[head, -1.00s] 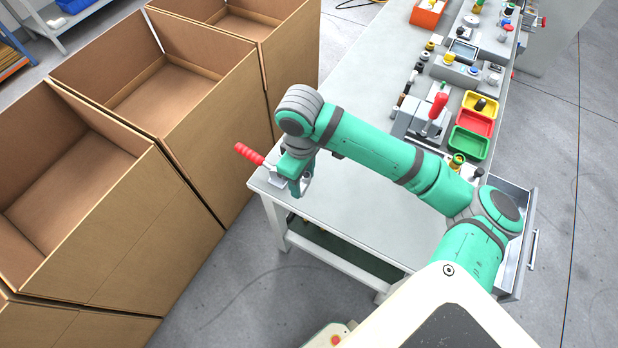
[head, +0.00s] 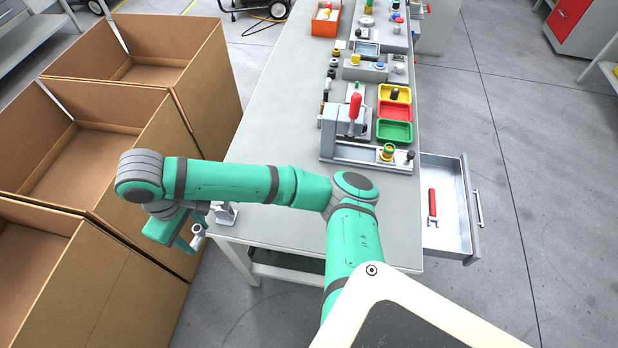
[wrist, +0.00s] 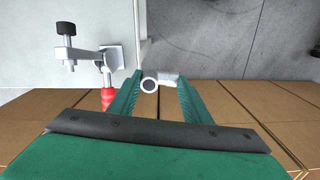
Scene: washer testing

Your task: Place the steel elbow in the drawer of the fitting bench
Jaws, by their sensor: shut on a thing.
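The steel elbow (head: 198,236) is a small pale pipe bend held at the tips of my gripper (head: 190,242). In the wrist view the elbow (wrist: 150,85) sits between the two green fingers of my gripper (wrist: 158,80), its round open end facing the camera. My gripper is shut on it, just off the left edge of the fitting bench (head: 285,226), beside the corner clamp. The drawer (head: 446,241) stands open at the bench's right side, far from my gripper. A red-handled tool (head: 432,205) lies in the drawer, with bare floor around it.
The corner clamp (head: 226,214) is close to my gripper; its red handle (wrist: 108,98) shows in the wrist view. Open cardboard boxes (head: 120,235) stand to the left. A red toggle-clamp fixture (head: 355,115) and coloured trays (head: 394,131) occupy the bench's right part. The near bench top is mostly clear.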

